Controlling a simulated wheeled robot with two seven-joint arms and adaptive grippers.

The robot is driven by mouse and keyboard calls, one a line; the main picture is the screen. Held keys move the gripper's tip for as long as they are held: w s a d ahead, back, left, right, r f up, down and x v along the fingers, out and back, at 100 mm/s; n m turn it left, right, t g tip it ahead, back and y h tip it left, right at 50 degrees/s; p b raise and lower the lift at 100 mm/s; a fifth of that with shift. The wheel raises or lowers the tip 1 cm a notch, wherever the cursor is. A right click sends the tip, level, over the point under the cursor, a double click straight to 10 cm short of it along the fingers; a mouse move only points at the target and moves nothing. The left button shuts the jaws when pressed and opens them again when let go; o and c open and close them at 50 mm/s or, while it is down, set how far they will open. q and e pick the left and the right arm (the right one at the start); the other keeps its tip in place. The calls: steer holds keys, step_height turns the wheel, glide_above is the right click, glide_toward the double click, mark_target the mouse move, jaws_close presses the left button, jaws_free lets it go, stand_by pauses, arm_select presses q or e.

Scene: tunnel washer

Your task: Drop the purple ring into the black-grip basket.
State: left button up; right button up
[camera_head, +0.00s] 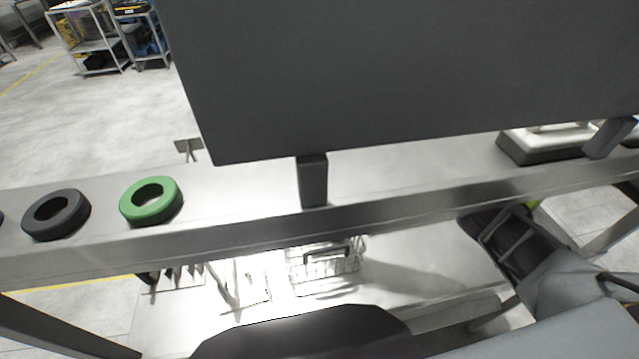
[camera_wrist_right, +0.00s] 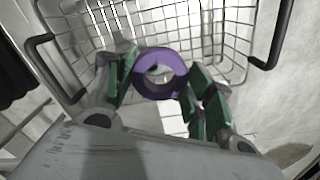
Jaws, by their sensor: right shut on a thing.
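The purple ring (camera_wrist_right: 160,57) is between the green-padded fingers of my right gripper (camera_wrist_right: 160,75) in the right wrist view. The gripper is shut on it, and the ring's hole faces the camera. A wire basket (camera_wrist_right: 205,28) with black grips (camera_wrist_right: 40,50) lies behind and below the ring in that view; how far below is hard to tell. In the head view a wire basket (camera_head: 325,272) with a black grip stands below the rail. The purple ring cannot be made out in the head view. My left gripper is not in view.
A green ring (camera_head: 151,182) and a black ring (camera_head: 56,213) lie on the metal ledge (camera_head: 240,183) at left. A large dark panel (camera_head: 400,70) hangs over the ledge. A white and grey block (camera_head: 545,143) sits at right. Shelving carts (camera_head: 95,45) stand far behind.

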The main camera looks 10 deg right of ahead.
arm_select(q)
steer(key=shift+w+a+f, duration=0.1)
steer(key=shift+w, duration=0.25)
arm_select(e)
steer(key=shift+f, duration=0.2)
steer(key=o, duration=0.7)
steer(key=shift+c, duration=0.2)
steer(key=o, duration=0.4)
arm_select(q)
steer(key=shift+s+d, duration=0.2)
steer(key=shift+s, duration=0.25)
arm_select(e)
steer(key=shift+r, duration=3.75)
steer(key=shift+f, duration=0.1)
